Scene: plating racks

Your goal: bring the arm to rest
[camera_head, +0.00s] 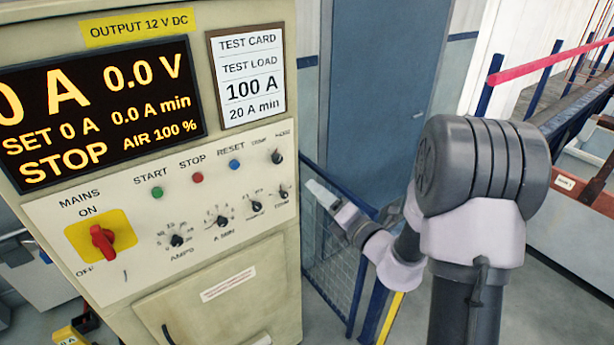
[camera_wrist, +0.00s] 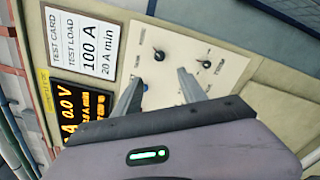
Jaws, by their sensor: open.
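My arm rises at the right of the head view, bent at a large grey joint, and reaches away towards the cabinet. My gripper (camera_head: 322,195) is to the right of the cabinet's control panel in that view. In the wrist view my gripper (camera_wrist: 158,85) shows two grey fingers spread apart with nothing between them. Behind the fingers is the tilted control panel (camera_wrist: 205,55) with knobs. I cannot tell the exact gap from the fingertips to the panel.
A beige power cabinet (camera_head: 240,290) fills the left, its display (camera_head: 100,105) reading 0.0 V and STOP. A red mains switch (camera_head: 103,240) and several knobs are on its panel. A blue mesh fence (camera_head: 325,275) stands right of it. A red rail (camera_head: 550,62) is at upper right.

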